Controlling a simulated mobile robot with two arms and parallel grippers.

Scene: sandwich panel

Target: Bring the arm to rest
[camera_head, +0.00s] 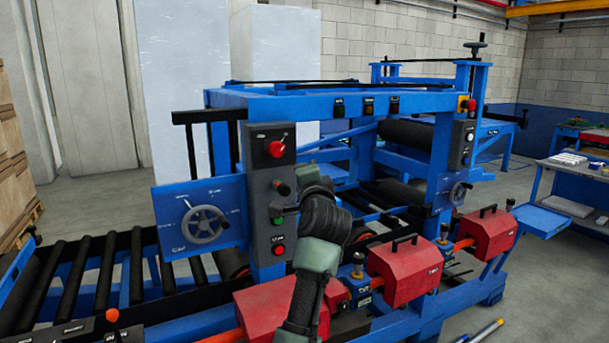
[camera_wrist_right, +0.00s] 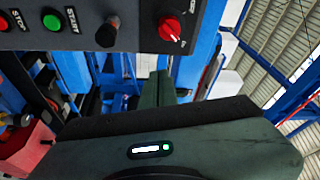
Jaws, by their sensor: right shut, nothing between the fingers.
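My right arm reaches up in the head view from the bottom middle and ends in front of the blue machine (camera_head: 290,100), beside its dark control panel (camera_head: 262,180). The fingers of my right gripper are hard to make out there. In the right wrist view my right gripper (camera_wrist_right: 160,82) is shut, with its two green-grey fingers together and nothing between them. The panel crosses the top of that view, with a red knob (camera_wrist_right: 170,28), a black knob (camera_wrist_right: 108,31) and a green start button (camera_wrist_right: 51,22). The fingers appear apart from the panel. My left gripper is out of view.
Red boxes (camera_head: 404,265) with handles line the machine's front. A handwheel (camera_head: 205,224) is left of the panel, above a roller conveyor (camera_head: 65,285). A workbench (camera_head: 575,178) stands at the far right.

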